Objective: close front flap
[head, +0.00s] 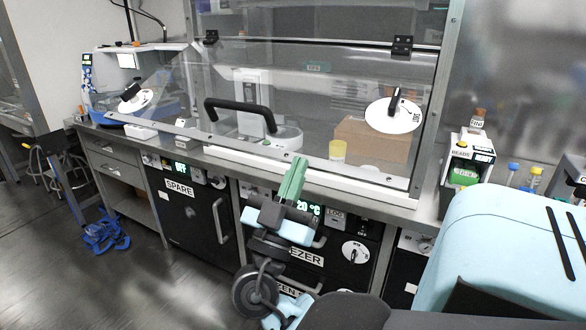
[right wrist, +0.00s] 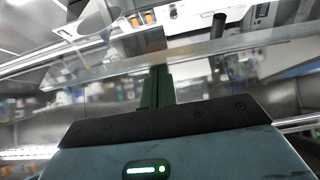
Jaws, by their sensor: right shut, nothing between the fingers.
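The front flap is a clear panel (head: 300,85) on the cabinet, with black hinges along its top and a black bar handle (head: 240,108) near its lower left. Its lower edge appears to stand out towards me, but I cannot tell the exact angle. My right gripper (head: 297,165) has green fingers, shut and empty, pointing up in front of the flap's lower edge. In the right wrist view, the fingers (right wrist: 158,72) reach up to the edge of a clear panel (right wrist: 205,52). Contact is unclear. My left gripper is not in view.
A beads box (head: 467,165) and capped tubes stand on the bench to the right. Black appliances (head: 190,215) sit below. Open floor lies to the left.

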